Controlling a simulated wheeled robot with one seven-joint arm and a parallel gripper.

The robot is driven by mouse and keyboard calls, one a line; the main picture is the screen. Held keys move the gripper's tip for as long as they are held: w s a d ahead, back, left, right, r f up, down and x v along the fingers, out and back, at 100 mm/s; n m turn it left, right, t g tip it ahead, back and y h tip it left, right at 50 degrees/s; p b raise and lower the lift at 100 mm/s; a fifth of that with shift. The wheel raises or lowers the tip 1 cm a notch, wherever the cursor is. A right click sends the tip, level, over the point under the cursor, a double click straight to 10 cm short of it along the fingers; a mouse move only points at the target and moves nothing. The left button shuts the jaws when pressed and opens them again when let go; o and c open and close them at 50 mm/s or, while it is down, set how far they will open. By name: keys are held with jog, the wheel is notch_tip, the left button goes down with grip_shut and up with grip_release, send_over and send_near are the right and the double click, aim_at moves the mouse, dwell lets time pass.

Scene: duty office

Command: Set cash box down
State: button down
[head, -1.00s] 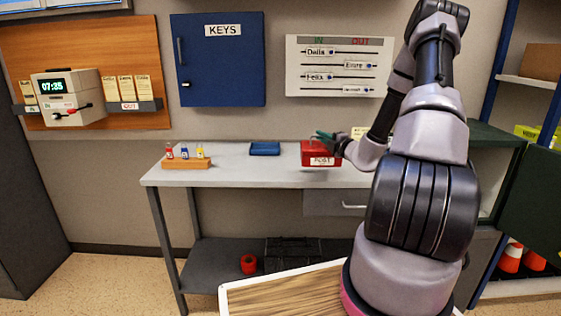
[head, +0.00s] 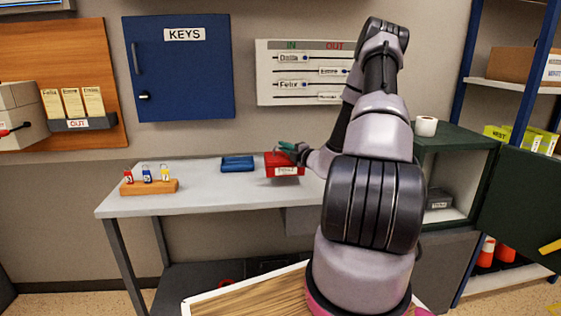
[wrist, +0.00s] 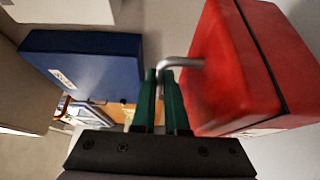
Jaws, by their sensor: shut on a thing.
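The cash box is a red box (head: 284,168) with a white label on its front, at the right part of the grey desk (head: 215,196) in the head view. My gripper (head: 292,148) is at its top right, with green fingers. In the wrist view the green fingers (wrist: 160,95) are shut on the box's grey metal handle, and the red box (wrist: 245,70) fills the upper right. Whether the box's underside touches the desk is hard to tell.
A blue box (head: 237,163) lies left of the red box. A wooden rack (head: 150,187) with three coloured tags stands at the desk's left. The desk's front middle is clear. An open green cabinet (head: 455,180) stands to the right.

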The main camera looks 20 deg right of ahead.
aim_at(284, 155)
jog(key=shift+f, duration=2.2)
jog(key=shift+f, duration=0.15)
jog(key=c, duration=0.9)
grip_release()
jog(key=shift+c, duration=0.2)
